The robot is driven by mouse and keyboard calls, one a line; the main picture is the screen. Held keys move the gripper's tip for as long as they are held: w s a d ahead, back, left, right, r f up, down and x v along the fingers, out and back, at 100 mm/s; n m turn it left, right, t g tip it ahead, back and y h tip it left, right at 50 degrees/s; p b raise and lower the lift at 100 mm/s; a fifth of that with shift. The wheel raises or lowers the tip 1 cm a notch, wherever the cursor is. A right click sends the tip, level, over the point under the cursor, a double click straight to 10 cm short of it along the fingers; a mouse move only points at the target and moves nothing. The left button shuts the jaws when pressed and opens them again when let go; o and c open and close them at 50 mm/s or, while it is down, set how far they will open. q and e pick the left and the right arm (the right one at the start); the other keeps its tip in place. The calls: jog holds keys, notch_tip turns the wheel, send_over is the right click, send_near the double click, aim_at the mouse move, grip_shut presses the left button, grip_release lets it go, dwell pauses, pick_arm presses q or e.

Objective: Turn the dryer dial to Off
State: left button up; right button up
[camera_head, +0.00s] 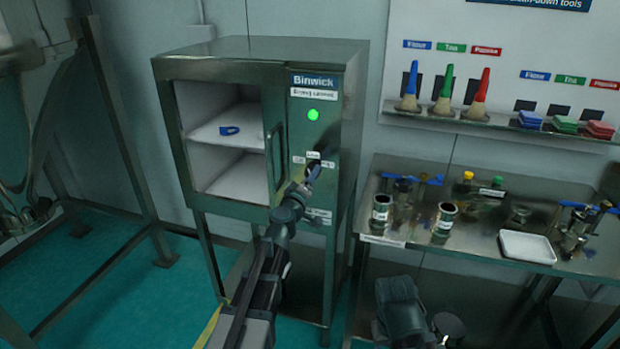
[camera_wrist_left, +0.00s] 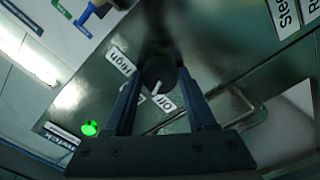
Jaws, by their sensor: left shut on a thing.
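The dryer is a steel drying cabinet (camera_head: 330,75) in the head view, with a lit green lamp (camera_head: 313,114) on its right panel. Its dial is a dark round knob (camera_wrist_left: 158,72) with a white pointer mark, seen in the left wrist view. The mark points down and slightly left, between the Off label (camera_wrist_left: 164,102) and a partly hidden label, nearer Off. The High label (camera_wrist_left: 120,61) is at upper left. My left gripper (camera_head: 312,172) is at the panel, shut on the dial, with one finger (camera_wrist_left: 125,105) on each side.
A blue item (camera_head: 229,130) lies on the cabinet's upper shelf. A steel bench (camera_head: 480,260) with cans, valve parts and a white tray (camera_head: 527,247) stands to the right. A metal frame (camera_head: 125,150) stands at left.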

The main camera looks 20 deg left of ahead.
pick_arm(q)
jog(key=n, duration=0.7)
dwell(0.7)
jog(key=o, duration=1.4)
jog(key=shift+c, duration=0.2)
